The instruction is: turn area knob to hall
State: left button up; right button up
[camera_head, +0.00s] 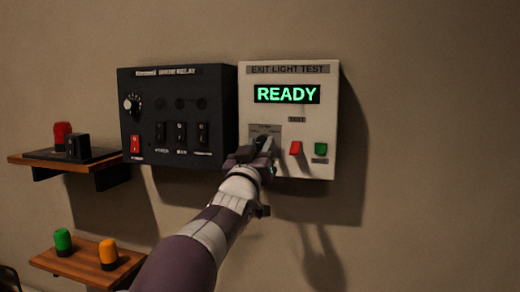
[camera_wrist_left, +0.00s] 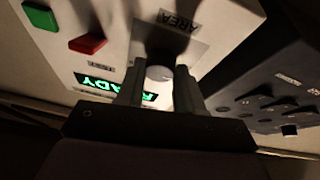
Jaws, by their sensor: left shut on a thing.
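The white exit light test panel (camera_head: 328,110) hangs on the wall, with its display (camera_head: 287,94) reading READY in green. My left gripper (camera_head: 262,142) reaches up to the lower left of this panel and covers the area knob there. In the left wrist view the round, pale area knob (camera_wrist_left: 158,73) sits between the two fingers, next to the AREA label (camera_wrist_left: 180,20). The left gripper is shut on the knob. The knob's pointer and most position labels are hidden or too small to read. My right gripper is in neither view.
A red switch (camera_head: 295,148) and a green switch (camera_head: 320,149) sit right of the gripper. A black panel (camera_head: 180,82) with switches and a dial adjoins on the left. Two small wooden shelves (camera_head: 40,160) with coloured-topped items are left and lower left. Bare wall lies right.

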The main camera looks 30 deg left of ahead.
pick_arm(q)
jog(key=shift+a+m+h, duration=0.1)
jog(key=shift+m+h, duration=0.3)
jog(key=shift+m, duration=0.5)
jog(key=shift+r+m+h, duration=0.1)
jog(key=shift+m+h, duration=0.6)
jog(key=shift+m, duration=0.5)
jog(key=m+h+p, duration=0.1)
jog(key=m, duration=0.2)
jog(key=m+h+p, duration=0.1)
jog(key=m+h, duration=0.1)
jog(key=m, duration=0.1)
jog(key=shift+a+m+p, duration=0.15)
jog(key=shift+m+p, duration=0.2)
jog(key=shift+m, duration=0.05)
jog(key=shift+m+g+h, duration=0.3)
jog(key=o, duration=1)
jog(key=shift+o, duration=0.2)
jog(key=shift+s, duration=0.1)
jog(key=b+v, duration=0.5)
jog(key=v, duration=0.7)
jog(key=shift+s, duration=0.25)
